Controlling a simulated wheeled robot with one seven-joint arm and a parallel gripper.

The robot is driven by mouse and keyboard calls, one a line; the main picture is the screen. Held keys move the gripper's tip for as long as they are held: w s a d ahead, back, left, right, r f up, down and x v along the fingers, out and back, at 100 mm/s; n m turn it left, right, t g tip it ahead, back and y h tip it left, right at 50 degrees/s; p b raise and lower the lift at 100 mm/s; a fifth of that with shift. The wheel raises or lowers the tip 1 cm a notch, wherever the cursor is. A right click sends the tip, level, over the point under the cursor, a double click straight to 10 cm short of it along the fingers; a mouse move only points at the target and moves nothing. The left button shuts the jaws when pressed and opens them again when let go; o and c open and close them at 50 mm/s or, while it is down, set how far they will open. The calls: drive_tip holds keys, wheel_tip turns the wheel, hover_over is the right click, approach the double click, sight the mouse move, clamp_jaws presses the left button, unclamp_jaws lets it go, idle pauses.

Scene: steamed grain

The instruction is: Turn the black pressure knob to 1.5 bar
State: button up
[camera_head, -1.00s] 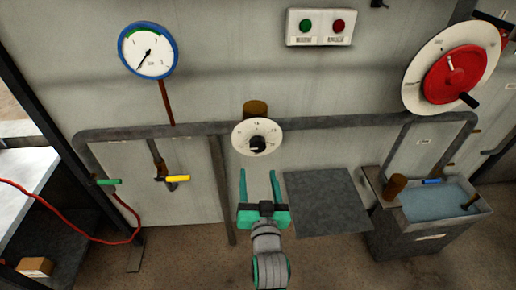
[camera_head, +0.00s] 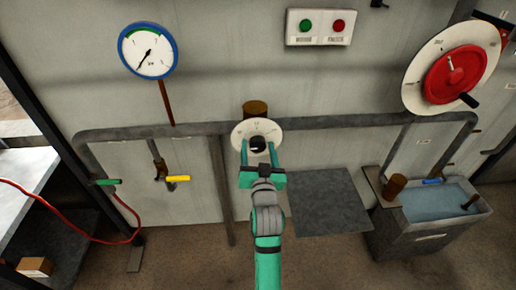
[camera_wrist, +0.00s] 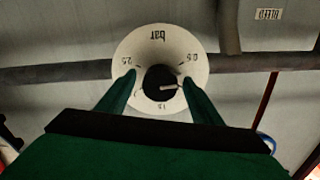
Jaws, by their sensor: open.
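The black pressure knob (camera_head: 258,144) sits at the centre of a round white dial (camera_head: 243,129) on the grey pipe. In the wrist view the knob (camera_wrist: 160,84) has a pale pointer line, and the dial (camera_wrist: 158,43) appears upside down with "bar", 0.5, 1.5 and 2.5 marks. The pointer aims toward the right side there, between the 0.5 and 1.5 marks. My gripper (camera_head: 259,146) is open, with one teal finger on each side of the knob. In the wrist view its fingers (camera_wrist: 158,82) stand apart from the knob. Contact is not visible.
A blue-rimmed gauge (camera_head: 148,51) hangs upper left. Green and red buttons sit on a white panel (camera_head: 319,40). A red handwheel (camera_head: 455,74) is at upper right. A yellow-handled valve (camera_head: 177,178) is left of the dial. A water tank (camera_head: 412,235) stands lower right.

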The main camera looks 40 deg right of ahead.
drive_tip(key=shift+w, duration=0.1)
drive_tip(key=c, duration=1.1)
drive_tip(key=shift+o, duration=0.2)
drive_tip(key=m, duration=0.4)
drive_tip(key=shift+m, duration=0.4)
drive_tip(key=m, duration=0.4)
drive_tip(key=shift+m, duration=0.3)
drive_tip(key=m, duration=0.4)
drive_tip(key=shift+m, duration=2.8)
